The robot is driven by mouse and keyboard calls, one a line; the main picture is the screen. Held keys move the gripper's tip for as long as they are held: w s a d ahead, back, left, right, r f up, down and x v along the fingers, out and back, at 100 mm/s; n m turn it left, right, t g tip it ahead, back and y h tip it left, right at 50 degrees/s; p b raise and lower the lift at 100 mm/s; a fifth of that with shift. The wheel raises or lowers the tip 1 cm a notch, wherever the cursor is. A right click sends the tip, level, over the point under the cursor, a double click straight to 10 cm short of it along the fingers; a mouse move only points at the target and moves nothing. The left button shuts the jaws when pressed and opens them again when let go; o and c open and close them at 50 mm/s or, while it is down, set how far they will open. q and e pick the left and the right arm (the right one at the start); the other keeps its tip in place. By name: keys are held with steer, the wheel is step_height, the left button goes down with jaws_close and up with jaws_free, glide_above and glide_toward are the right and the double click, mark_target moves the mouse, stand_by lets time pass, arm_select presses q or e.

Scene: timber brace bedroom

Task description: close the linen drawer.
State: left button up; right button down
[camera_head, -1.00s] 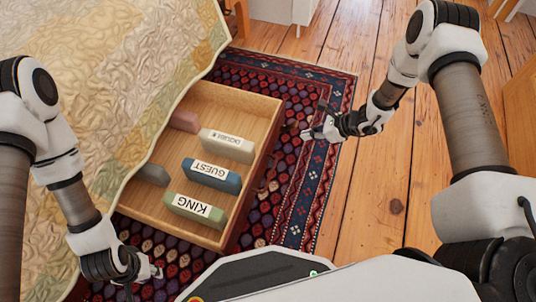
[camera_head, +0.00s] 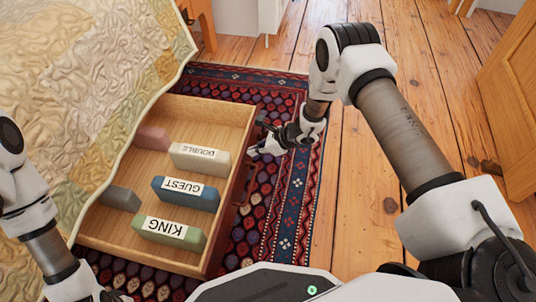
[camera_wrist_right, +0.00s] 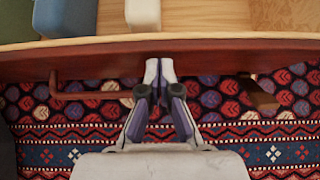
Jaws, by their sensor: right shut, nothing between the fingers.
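The wooden linen drawer (camera_head: 222,107) stands open, pulled out from under the quilted bed cover. It holds labelled linen bundles: a green KING one (camera_head: 168,233), a blue GUEST one (camera_head: 185,193) and a cream DOUBLE one (camera_head: 200,159). My right gripper (camera_head: 255,152) is shut and empty at the outer side of the drawer front. In the right wrist view, its fingertips (camera_wrist_right: 159,70) meet the dark red drawer front (camera_wrist_right: 235,56); contact is not certain. A bar handle (camera_wrist_right: 92,95) lies left of the fingers. My left gripper is mostly cut off at the bottom left.
The quilted bed cover (camera_head: 80,95) hangs over the drawer's inner side. A patterned rug (camera_head: 290,190) lies under the drawer. Bare floorboards (camera_head: 365,190) are clear to the right, with a wooden piece of furniture (camera_head: 512,110) at the right edge.

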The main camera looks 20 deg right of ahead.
arm_select(q)
steer(key=shift+f, duration=0.1)
arm_select(e)
steer(key=shift+w+a, duration=0.2)
steer(key=shift+a, duration=0.05)
